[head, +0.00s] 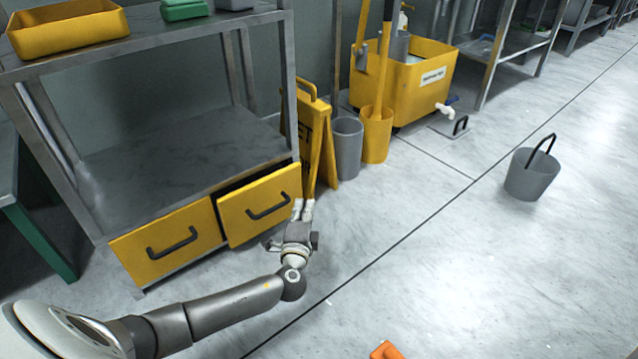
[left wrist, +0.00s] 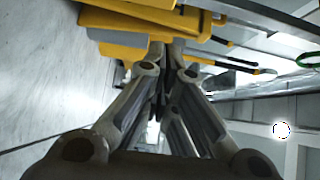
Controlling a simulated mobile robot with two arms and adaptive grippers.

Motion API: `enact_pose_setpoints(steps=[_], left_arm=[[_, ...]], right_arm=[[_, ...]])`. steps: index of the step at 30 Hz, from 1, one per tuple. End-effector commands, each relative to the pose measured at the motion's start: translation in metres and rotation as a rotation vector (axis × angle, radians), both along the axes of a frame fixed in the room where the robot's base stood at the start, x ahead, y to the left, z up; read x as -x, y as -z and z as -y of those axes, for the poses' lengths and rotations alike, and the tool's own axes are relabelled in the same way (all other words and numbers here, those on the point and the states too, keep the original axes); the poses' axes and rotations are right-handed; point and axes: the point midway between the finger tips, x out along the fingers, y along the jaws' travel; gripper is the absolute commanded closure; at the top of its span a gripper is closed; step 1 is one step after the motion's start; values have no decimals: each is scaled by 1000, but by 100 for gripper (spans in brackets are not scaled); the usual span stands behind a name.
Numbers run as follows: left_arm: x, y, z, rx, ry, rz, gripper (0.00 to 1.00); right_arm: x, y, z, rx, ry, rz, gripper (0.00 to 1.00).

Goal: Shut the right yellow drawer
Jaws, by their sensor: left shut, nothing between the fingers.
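The right yellow drawer (head: 258,200) sits low in the grey metal shelf unit. It stands partly out, with a dark gap above its front and its face ahead of the left drawer's face. It has a black bar handle (head: 268,209). The left yellow drawer (head: 168,248) looks flush with the unit. My left gripper (head: 303,206) is shut and empty, close to the right end of the right drawer's front; I cannot tell whether it touches. In the left wrist view its fingers (left wrist: 162,52) are together, with yellow surfaces beyond. My right gripper is not in view.
A yellow folding floor sign (head: 322,150) stands right behind my left gripper. Grey (head: 347,147) and yellow (head: 376,135) bins and a yellow wheeled tub (head: 420,92) stand farther back. A grey bucket (head: 531,174) is on the right. The floor in front is mostly clear.

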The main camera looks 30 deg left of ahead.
Motion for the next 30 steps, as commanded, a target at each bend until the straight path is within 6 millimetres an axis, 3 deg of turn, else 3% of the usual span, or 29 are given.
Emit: enact_pose_setpoints(steps=[13, 21, 30], left_arm=[[-84, 4, -34, 3, 2, 4, 100], [-94, 2, -64, 3, 2, 0, 100], [-97, -1, -70, 4, 3, 0, 100]], right_arm=[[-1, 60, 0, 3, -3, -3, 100], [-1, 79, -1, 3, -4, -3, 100], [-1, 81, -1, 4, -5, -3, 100]])
